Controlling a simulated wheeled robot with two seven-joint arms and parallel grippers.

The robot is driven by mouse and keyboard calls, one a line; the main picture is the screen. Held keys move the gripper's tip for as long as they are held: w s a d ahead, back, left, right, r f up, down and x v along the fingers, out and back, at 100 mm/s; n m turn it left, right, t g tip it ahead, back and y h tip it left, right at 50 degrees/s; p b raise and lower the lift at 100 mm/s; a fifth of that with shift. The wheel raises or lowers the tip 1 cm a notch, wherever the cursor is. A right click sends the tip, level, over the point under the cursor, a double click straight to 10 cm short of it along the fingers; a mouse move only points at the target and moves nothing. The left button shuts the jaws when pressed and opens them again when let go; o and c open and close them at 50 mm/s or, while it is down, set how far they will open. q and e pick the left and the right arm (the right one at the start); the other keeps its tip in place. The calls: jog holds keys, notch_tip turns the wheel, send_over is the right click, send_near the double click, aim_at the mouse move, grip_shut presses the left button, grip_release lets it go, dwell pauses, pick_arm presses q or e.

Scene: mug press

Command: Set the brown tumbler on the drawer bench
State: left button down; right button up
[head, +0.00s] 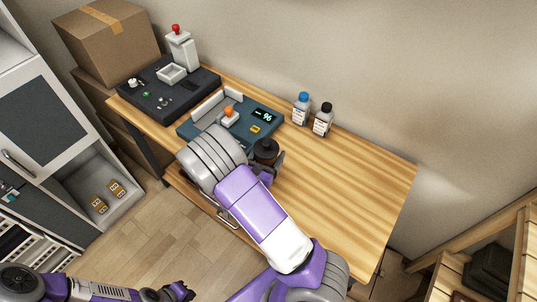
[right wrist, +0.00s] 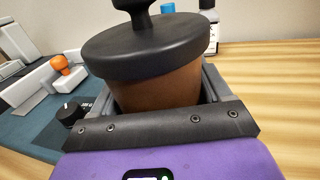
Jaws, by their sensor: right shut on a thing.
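The brown tumbler (right wrist: 160,88) has a wide black lid with a knob and fills the middle of the right wrist view. In the head view its dark lid (head: 266,148) shows just beyond my right arm. My right gripper (head: 268,163) is shut around the tumbler's body, which looks upright. The drawer bench (head: 335,190) is the wooden table under it. I cannot tell whether the tumbler's base touches the bench top; it is hidden. My left gripper (head: 179,291) is empty, low at the bottom of the head view, away from the bench; its jaw opening is unclear.
A teal scale-like device (head: 190,130) with an orange knob (head: 229,112) stands close to the tumbler's left. A black press unit (head: 165,92) is farther left. Bottles with blue (head: 302,109) and black (head: 323,120) caps stand at the back. The bench's right part is clear.

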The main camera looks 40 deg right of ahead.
jog(key=shift+f, duration=0.15)
jog(key=o, duration=1.2)
jog(key=p+v, duration=0.1)
jog(key=v, duration=1.1)
